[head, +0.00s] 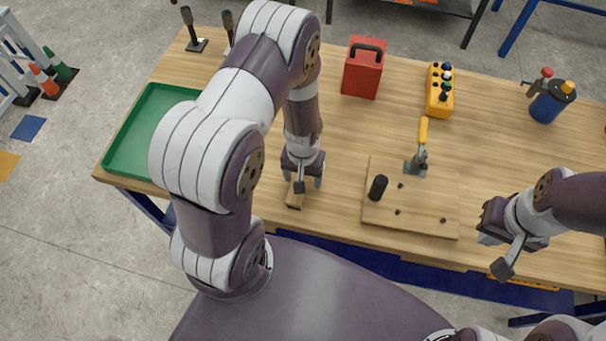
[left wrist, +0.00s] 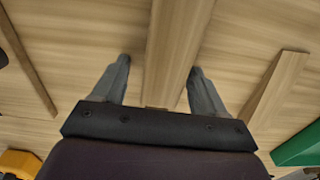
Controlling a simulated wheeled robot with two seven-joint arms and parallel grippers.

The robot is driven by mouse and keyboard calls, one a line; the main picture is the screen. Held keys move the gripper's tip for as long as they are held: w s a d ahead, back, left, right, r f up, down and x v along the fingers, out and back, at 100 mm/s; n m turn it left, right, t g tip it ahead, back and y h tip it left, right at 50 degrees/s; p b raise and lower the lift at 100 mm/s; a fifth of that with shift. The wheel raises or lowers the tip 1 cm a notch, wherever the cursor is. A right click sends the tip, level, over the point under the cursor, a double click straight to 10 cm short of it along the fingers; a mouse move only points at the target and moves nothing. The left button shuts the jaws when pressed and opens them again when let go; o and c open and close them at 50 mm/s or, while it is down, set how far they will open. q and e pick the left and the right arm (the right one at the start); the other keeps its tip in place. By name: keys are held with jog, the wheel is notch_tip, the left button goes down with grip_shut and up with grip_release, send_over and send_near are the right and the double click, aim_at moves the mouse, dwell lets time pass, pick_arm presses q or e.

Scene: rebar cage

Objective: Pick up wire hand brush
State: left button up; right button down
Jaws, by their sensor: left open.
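The wire hand brush (head: 295,199) shows in the head view as a small light-wood piece near the table's front edge, partly hidden by my left gripper. Its bristles are not visible. In the left wrist view a long wooden bar, which looks like the brush's handle (left wrist: 178,45), runs between the fingers. My left gripper (head: 303,184) is right above the brush. It is open, with its two fingers (left wrist: 157,82) on either side of the bar and a gap on each side. My right gripper (head: 496,254) is open and empty near the table's front edge at the right.
A wooden board (head: 412,219) with a black peg and a toggle clamp (head: 419,155) lies right of the brush. A green tray (head: 120,139) is at the left. A red case (head: 363,75), a yellow button box (head: 439,92) and a blue torch canister (head: 548,105) stand farther back.

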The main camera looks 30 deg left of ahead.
pick_arm(q)
jog(key=shift+a, duration=0.15)
jog(key=shift+s+a, duration=0.1)
jog(key=c, duration=1)
jog(key=shift+d, duration=0.25)
jog(key=shift+c, duration=0.6)
jog(key=shift+a+r, duration=0.1)
